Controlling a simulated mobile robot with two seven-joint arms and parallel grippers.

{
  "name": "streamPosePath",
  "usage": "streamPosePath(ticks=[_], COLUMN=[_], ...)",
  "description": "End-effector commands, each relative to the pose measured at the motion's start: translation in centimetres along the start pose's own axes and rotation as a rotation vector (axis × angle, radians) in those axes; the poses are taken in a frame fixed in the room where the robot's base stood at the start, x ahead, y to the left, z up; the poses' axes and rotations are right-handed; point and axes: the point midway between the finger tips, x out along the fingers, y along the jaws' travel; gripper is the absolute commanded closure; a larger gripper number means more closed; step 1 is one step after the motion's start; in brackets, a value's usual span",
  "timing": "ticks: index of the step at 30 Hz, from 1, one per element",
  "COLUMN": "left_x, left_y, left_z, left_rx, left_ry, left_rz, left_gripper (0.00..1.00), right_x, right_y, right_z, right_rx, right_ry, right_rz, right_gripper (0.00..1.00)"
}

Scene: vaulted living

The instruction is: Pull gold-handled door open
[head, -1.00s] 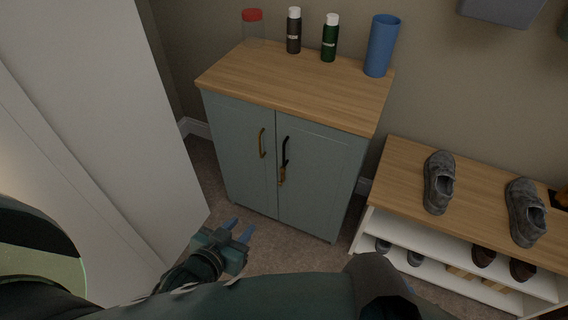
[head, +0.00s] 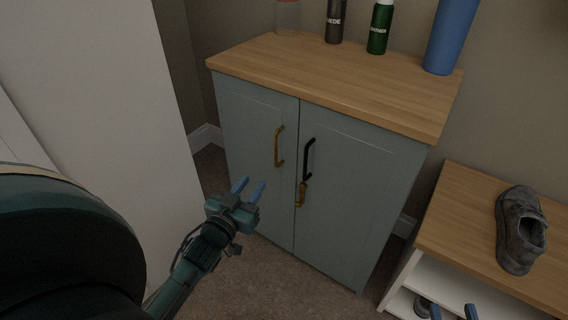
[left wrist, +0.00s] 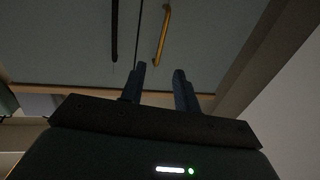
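The gold handle (head: 279,146) is upright on the left door (head: 252,165) of a grey-green cabinet. That door is closed, level with the right door (head: 355,200). My left gripper (head: 251,184) is in front of the left door, below and left of the gold handle. Its two blue fingers are apart with nothing between them. In the left wrist view the gold handle (left wrist: 162,35) lies beyond the open fingertips (left wrist: 159,69), not touching them. Two blue fingertips of my right gripper (head: 453,312) show apart at the bottom edge; the rest is out of frame.
The right door has a black handle (head: 308,158) with a small brown-gold item (head: 301,194) hanging from it. Bottles and a blue cylinder (head: 452,36) stand on the cabinet top. A shoe bench (head: 465,215) is at right, a white panel (head: 120,90) at left. Carpet lies in front.

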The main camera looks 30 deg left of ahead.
Motion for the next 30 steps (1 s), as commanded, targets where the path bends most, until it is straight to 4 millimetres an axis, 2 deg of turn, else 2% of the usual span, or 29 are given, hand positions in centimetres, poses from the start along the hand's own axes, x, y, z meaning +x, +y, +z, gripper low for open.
streamPosePath(ticks=[1,5,8,21,25,30], left_x=[0.1,0.8,2.1,10.9,12.4,13.3], left_y=[-0.2,-0.3,-0.3,-0.4,-0.3,-0.4], left_z=[0.5,0.2,0.2,0.1,0.1,0.1], left_rx=[-0.001,-0.002,-0.003,0.000,-0.002,-0.002], left_ry=[0.007,0.014,0.015,0.014,0.013,0.011], left_rz=[-0.003,-0.004,-0.003,-0.005,-0.004,-0.005], left_gripper=[0.69,0.69,0.69,0.69,0.69,0.69], right_x=[0.0,0.0,0.1,0.1,0.2,0.2], right_y=[-0.1,-0.2,-0.3,-1.3,-1.3,-1.3], right_z=[0.3,0.1,0.1,0.0,-0.1,-0.2], right_rx=[-0.004,-0.010,-0.016,-0.041,-0.030,-0.021], right_ry=[0.010,0.026,0.045,0.178,0.185,0.189], right_rz=[-0.001,-0.003,-0.005,-0.027,-0.028,-0.029], right_gripper=[0.64,0.64,0.64,0.64,0.64,0.64])
